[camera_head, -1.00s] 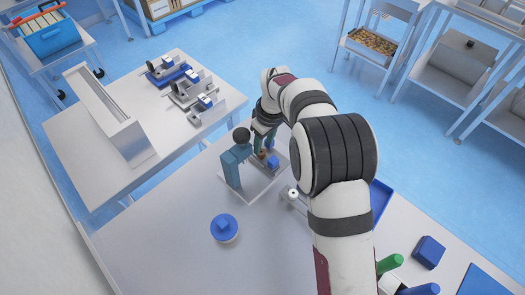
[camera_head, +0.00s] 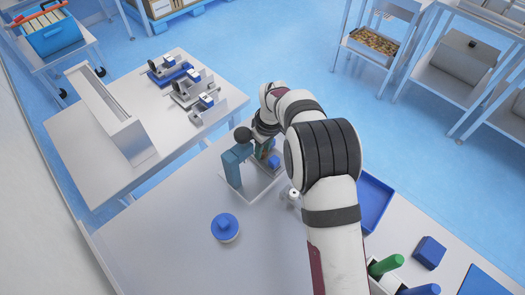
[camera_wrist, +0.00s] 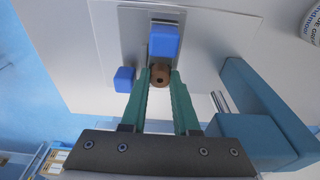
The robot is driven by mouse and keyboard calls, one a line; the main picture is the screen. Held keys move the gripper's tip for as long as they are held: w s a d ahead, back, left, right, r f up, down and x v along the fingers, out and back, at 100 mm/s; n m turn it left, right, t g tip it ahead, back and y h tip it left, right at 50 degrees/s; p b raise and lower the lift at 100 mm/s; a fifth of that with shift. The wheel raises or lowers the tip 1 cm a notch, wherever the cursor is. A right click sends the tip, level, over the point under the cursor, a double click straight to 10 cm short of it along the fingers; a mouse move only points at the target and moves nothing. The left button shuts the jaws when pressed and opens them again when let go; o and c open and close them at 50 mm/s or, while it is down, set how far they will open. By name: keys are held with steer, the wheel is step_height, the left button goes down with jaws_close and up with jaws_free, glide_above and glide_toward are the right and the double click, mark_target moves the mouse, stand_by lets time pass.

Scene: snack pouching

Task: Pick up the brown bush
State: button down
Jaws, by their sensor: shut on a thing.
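The brown bush (camera_wrist: 160,77) is a short round piece with a dark hole in its middle. In the wrist view it sits between the green fingertips of my gripper (camera_wrist: 160,73), which are shut on its two sides. A blue block (camera_wrist: 164,41) stands just beyond it on a grey metal plate (camera_wrist: 133,47). Whether the bush still touches the plate cannot be told. In the head view my gripper (camera_head: 267,147) is low beside the teal press (camera_head: 233,169), and my arm partly hides it.
A smaller blue block (camera_wrist: 124,79) lies left of the fingers in the wrist view. The teal press frame (camera_wrist: 262,105) stands close on the right. A white round piece with a blue top (camera_head: 225,227) and a blue tray (camera_head: 374,200) are on the table (camera_head: 165,245).

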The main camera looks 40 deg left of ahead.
steer(key=shift+r, duration=0.15)
steer(key=shift+r, duration=0.35)
step_height(320, 180, up, 3)
steer(key=shift+r, duration=0.15)
steer(key=w+d+r, duration=0.5)
steer(key=d+r, duration=0.1)
steer(key=d, duration=0.4)
steer(key=shift+d+r, duration=0.3)
steer(key=shift+r, duration=0.05)
